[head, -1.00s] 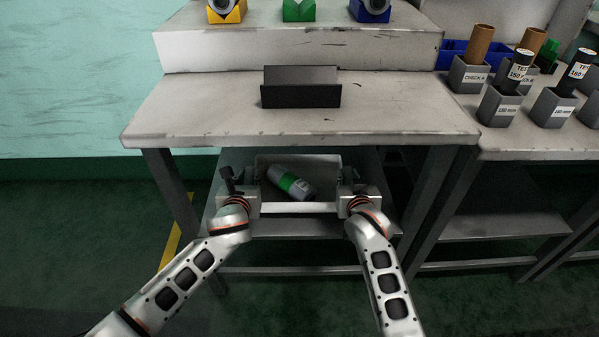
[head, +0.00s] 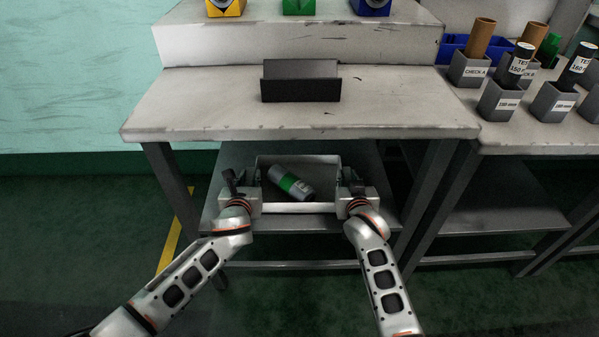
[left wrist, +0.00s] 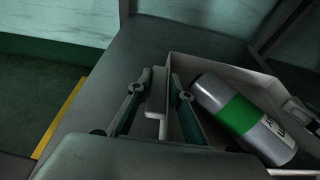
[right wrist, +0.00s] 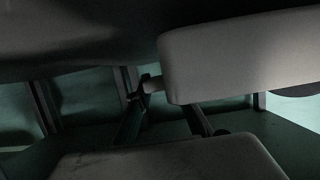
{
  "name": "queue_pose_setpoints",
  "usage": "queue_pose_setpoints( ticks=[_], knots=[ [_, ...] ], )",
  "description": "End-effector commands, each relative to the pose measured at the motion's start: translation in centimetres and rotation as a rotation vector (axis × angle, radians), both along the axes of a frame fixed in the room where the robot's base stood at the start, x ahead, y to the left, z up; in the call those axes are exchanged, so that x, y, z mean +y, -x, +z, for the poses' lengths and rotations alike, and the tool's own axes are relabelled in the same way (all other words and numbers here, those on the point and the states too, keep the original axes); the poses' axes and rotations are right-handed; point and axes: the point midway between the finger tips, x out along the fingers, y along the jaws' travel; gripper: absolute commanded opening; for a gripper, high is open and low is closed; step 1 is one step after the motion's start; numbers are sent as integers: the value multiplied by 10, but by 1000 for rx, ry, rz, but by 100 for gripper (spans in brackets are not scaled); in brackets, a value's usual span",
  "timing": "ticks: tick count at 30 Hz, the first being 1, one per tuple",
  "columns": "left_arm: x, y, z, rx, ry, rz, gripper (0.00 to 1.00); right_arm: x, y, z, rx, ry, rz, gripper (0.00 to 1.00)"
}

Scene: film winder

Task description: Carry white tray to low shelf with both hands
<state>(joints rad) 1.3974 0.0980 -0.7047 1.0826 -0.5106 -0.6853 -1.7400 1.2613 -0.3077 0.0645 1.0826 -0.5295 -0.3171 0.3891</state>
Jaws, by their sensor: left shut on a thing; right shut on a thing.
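The white tray (head: 300,208) is under the table top, over the grey low shelf (head: 212,212). I cannot tell whether it touches the shelf. A grey cylinder with a green band (head: 291,184) lies tilted inside the tray. My left gripper (head: 246,184) is shut on the tray's left side; in the left wrist view its fingers (left wrist: 156,104) straddle the tray's side grip. My right gripper (head: 350,184) is shut at the tray's right side. The right wrist view is dark, and its fingers (right wrist: 166,115) are partly seen; the contact there is unclear.
The table top (head: 200,105) overhangs the shelf, with a black holder (head: 300,90) on it. Table legs (head: 172,185) stand at both sides. A second bench at right carries grey boxes (head: 500,104) and blue bins (head: 453,47). Floor at left is clear.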

Motion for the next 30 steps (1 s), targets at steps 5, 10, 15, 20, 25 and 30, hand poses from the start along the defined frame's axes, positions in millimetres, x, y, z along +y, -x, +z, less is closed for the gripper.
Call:
queue_pose_setpoints(
  ticks=[5, 10, 15, 20, 25, 30],
  knots=[
    [3, -2, -6, -3, -5, 5, 0, 2, -3, -4, -1, -11, -7, 0],
    [2, -2, -10, -4, -2, 3, 36, 1, -3, -7, -2, -11, -8, 37],
    [1, -1, -11, -3, -2, 2, 36, 1, -3, -7, -2, -13, -9, 37],
    [1, -1, -11, -2, -1, 2, 36, 1, -3, -8, -2, -15, -10, 37],
    [1, -1, -11, -2, 0, 1, 36, 1, -3, -8, -2, -15, -10, 37],
    [1, 3, -10, -2, -2, 2, 36, 1, -3, -8, -2, -16, -10, 37]
  ],
)
